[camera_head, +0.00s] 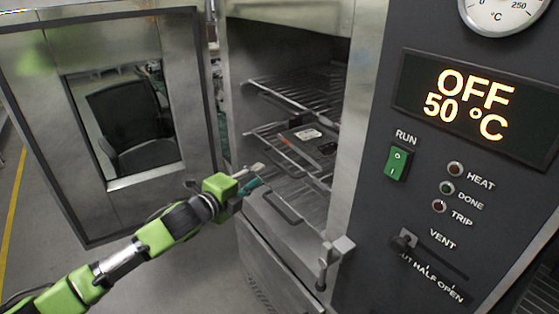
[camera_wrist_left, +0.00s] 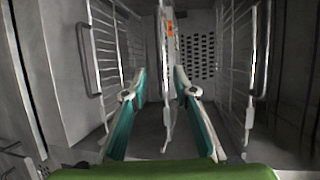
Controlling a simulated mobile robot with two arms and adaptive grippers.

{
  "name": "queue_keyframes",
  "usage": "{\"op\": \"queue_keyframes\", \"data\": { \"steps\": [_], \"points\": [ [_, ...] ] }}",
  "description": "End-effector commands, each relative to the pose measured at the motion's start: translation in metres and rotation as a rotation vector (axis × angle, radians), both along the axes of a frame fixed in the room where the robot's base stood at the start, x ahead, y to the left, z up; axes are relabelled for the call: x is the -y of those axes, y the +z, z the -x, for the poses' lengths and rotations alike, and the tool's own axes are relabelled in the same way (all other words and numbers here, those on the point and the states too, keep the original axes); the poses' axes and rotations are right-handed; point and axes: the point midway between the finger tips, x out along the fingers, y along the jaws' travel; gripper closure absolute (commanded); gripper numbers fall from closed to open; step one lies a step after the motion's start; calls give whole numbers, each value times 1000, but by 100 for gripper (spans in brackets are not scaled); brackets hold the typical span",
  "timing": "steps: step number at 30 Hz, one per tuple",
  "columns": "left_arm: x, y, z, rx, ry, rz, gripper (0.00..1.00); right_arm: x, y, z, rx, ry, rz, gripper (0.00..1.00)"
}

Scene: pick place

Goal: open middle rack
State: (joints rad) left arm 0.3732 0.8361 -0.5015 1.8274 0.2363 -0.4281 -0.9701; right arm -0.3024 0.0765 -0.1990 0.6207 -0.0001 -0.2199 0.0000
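The oven (camera_head: 340,190) stands open with wire racks inside. The middle rack (camera_head: 258,136) carries a dark flat item with a pale label and sits between an upper rack (camera_head: 300,90) and a lower rack (camera_head: 310,200). My left gripper (camera_head: 256,177) is open in front of the oven opening, near the middle rack's front. In the left wrist view the racks look upright, and the middle rack (camera_wrist_left: 167,100) is seen nearly edge-on between the spread fingers of the gripper (camera_wrist_left: 160,91). I see no finger closed on it. My right gripper is not in view.
The oven door (camera_head: 190,100) is swung wide open to the left, beside my left arm. The control panel (camera_head: 430,180), reading OFF and 50 °C, is on the right. A latch (camera_head: 335,255) sticks out at the oven's front edge. Clear floor lies at lower left.

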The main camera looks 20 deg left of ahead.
Motion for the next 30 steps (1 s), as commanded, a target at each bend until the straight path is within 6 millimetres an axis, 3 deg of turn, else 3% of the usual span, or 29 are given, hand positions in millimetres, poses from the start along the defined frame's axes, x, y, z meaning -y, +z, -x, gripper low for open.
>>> {"op": "queue_keyframes", "data": {
  "steps": [5,18,30],
  "points": [
    [9,-2,-30,2,0,4,74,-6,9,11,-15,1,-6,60],
    [24,-16,-89,0,1,3,74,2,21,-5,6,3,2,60],
    [29,-21,-108,0,0,1,74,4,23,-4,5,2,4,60]
  ]
}}
